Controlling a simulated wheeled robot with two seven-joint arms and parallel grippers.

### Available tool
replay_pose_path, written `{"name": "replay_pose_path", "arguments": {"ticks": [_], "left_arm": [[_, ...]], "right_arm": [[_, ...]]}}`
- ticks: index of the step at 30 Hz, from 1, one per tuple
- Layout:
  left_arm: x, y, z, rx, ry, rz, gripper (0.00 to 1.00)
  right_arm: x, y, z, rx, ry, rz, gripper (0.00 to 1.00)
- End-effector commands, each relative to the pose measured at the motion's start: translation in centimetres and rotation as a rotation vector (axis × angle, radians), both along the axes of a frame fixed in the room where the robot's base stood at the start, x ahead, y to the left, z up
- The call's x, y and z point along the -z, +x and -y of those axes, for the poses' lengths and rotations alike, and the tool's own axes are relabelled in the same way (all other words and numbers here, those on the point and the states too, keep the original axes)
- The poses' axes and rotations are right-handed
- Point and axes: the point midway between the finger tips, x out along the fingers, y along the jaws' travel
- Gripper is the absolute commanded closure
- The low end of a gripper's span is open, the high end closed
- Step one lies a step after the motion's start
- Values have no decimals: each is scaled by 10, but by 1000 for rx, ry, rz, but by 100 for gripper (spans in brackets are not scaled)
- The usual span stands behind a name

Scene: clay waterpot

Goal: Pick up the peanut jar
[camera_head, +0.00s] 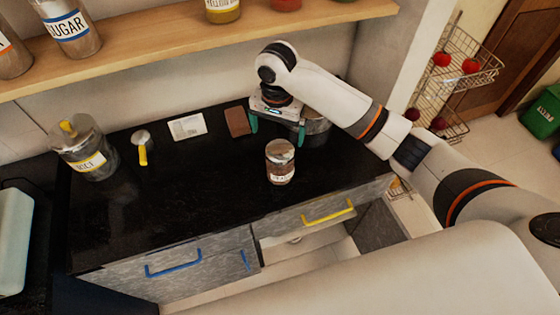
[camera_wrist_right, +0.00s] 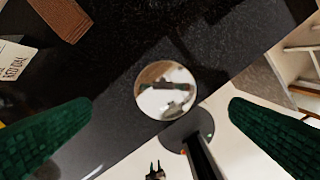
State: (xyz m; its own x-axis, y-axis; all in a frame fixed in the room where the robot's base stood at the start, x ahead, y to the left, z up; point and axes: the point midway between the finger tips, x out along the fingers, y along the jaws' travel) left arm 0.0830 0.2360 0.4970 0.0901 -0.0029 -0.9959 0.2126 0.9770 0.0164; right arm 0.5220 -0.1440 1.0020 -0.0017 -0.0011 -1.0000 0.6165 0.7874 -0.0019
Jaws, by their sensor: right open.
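A small glass jar (camera_head: 280,164) with a silvery lid, brown contents and a white label stands upright on the black counter, near its front edge. The label is too small to read. My right gripper (camera_head: 276,127) is open and empty, pointing down above and behind the jar in the head view. In the right wrist view the jar's shiny round lid (camera_wrist_right: 166,90) lies below, between the two green fingers and apart from both. The jar's body is hidden under the lid there. My left gripper is not in view.
The black counter (camera_head: 190,205) is clear left of the jar. A brown block (camera_head: 238,121), a white card (camera_head: 187,127), a yellow-handled tool (camera_head: 142,146) and a larger jar (camera_head: 86,150) stand farther left. A metal pot (camera_head: 317,130) is behind my gripper. A wooden shelf (camera_head: 160,50) hangs above.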

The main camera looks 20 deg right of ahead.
Motion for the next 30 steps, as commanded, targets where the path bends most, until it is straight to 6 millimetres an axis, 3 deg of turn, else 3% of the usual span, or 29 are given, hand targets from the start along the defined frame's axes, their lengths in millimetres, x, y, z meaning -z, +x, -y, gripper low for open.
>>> {"name": "replay_pose_path", "arguments": {"ticks": [6,13,21,30], "left_arm": [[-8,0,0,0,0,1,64],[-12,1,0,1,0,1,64],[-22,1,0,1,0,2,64],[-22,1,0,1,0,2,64]], "right_arm": [[36,-1,1,-1,0,-3,0],[52,-2,2,-1,-2,-1,0],[91,-5,5,-2,-1,-1,0],[99,-5,5,-3,0,1,0]]}}
